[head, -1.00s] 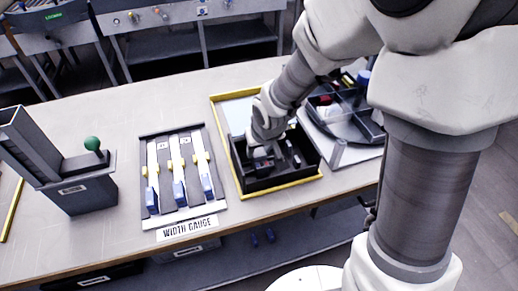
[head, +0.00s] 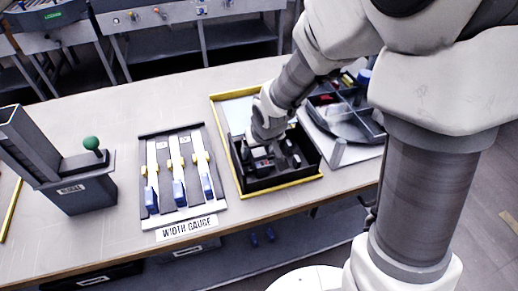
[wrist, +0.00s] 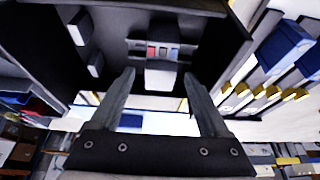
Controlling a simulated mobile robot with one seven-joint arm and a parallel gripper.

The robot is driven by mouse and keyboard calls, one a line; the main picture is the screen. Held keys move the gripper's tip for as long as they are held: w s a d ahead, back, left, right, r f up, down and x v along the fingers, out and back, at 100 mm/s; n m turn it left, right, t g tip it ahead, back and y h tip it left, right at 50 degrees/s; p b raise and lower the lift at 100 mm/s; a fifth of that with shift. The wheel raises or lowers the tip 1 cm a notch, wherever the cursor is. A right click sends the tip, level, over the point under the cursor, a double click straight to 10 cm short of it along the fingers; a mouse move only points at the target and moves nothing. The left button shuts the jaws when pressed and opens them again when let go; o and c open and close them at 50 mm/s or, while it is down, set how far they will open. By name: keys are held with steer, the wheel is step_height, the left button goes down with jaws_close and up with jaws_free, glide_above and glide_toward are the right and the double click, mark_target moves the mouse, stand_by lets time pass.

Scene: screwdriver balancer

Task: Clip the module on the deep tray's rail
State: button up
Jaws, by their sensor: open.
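The deep tray is a black open box (head: 283,183) in the head view; its dark wall also fills the top of the wrist view (wrist: 215,30). The module (wrist: 159,72), pale grey with a dark face and small red and blue marks, lies inside it and also shows in the head view (head: 262,164). It sits across a short grey rail (wrist: 136,43) in the wrist view; whether it is clipped on I cannot tell. My gripper (wrist: 159,76) is open, its fingers on either side of the module with gaps visible. In the head view my gripper (head: 262,148) reaches down into the tray.
Two pale blocks (wrist: 78,28) stick out inside the tray, left of the rail in the wrist view. A yellow-edged frame (head: 214,125) surrounds the tray. The width gauge board (head: 180,175) stands left, a divided round bin (head: 345,120) right. Bare table lies front left.

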steer(key=shift+r, duration=0.1)
steer(key=p+v, duration=0.5)
steer(key=v, duration=1.2)
steer(key=shift+s, duration=0.15)
steer(key=shift+d+r+p, duration=0.1)
steer(key=shift+r+p, duration=0.05)
steer(key=shift+p, duration=0.15)
